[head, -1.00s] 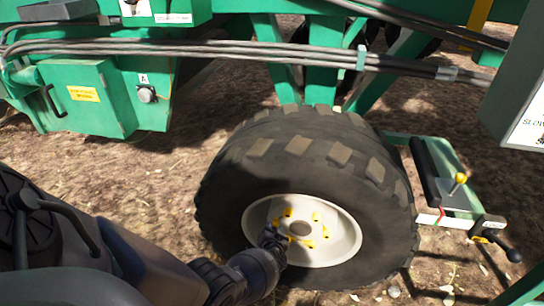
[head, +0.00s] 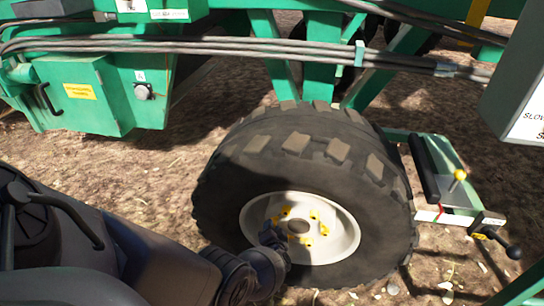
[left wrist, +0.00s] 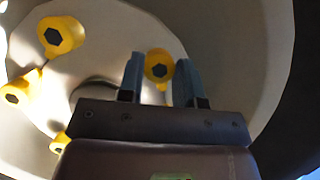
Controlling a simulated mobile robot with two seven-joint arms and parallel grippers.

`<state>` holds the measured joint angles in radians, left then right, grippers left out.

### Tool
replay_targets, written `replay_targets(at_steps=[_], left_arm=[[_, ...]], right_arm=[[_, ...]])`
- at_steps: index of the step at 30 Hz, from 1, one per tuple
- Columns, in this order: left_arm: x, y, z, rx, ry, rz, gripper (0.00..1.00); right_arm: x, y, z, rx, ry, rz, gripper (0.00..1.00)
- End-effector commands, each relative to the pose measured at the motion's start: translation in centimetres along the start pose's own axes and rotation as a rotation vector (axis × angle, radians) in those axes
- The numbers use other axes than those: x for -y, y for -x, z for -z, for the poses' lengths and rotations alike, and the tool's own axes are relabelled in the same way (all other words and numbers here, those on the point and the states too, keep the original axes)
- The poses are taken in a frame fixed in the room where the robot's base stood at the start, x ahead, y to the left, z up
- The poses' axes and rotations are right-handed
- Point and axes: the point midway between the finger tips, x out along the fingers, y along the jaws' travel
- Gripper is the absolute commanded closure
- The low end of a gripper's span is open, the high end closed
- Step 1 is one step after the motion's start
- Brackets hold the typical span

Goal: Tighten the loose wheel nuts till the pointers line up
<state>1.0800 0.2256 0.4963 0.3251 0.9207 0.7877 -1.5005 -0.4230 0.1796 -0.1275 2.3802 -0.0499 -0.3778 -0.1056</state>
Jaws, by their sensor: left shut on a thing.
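The pale wheel rim (head: 342,238) sits inside a large black tyre and carries several nuts with yellow pointers around its brown hub (head: 299,227). My left gripper (head: 272,238) reaches the lower left of the hub in the head view. In the left wrist view its two blue-grey fingers (left wrist: 158,82) are shut on a wheel nut with a yellow pointer (left wrist: 158,65). Other nuts show there: one at the upper left (left wrist: 53,37), one at the left edge (left wrist: 13,98), and one low, partly hidden by the gripper (left wrist: 60,142). My right gripper is not in view.
The tyre (head: 250,180) stands on bare brown ground (head: 135,190). A green frame with a yellow-knobbed lever (head: 459,175) and a black-handled crank (head: 508,249) is to its right. Green machine boxes (head: 95,95) and grey hoses (head: 230,50) run above.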

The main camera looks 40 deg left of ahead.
Motion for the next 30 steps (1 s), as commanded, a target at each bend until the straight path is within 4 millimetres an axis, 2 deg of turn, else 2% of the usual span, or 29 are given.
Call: replay_targets(at_steps=[4,5,9,20,25,30], left_arm=[[-0.1,0.1,-0.2,0.002,-0.003,-0.002,0.91],[-0.1,0.1,-0.2,0.002,-0.003,-0.002,0.63],[-0.1,0.1,-0.2,0.002,-0.002,-0.002,0.42],[0.1,0.5,0.1,0.000,0.001,0.000,0.42],[0.4,2.6,0.7,-0.003,0.007,0.001,0.42],[0.5,5.8,0.9,-0.005,0.009,0.001,0.42]], right_arm=[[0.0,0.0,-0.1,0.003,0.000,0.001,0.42],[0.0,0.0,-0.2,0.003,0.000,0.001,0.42],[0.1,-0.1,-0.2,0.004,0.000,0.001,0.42],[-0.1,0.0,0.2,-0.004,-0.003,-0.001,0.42],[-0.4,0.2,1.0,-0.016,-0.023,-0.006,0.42],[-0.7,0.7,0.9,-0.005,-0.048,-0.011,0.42]])
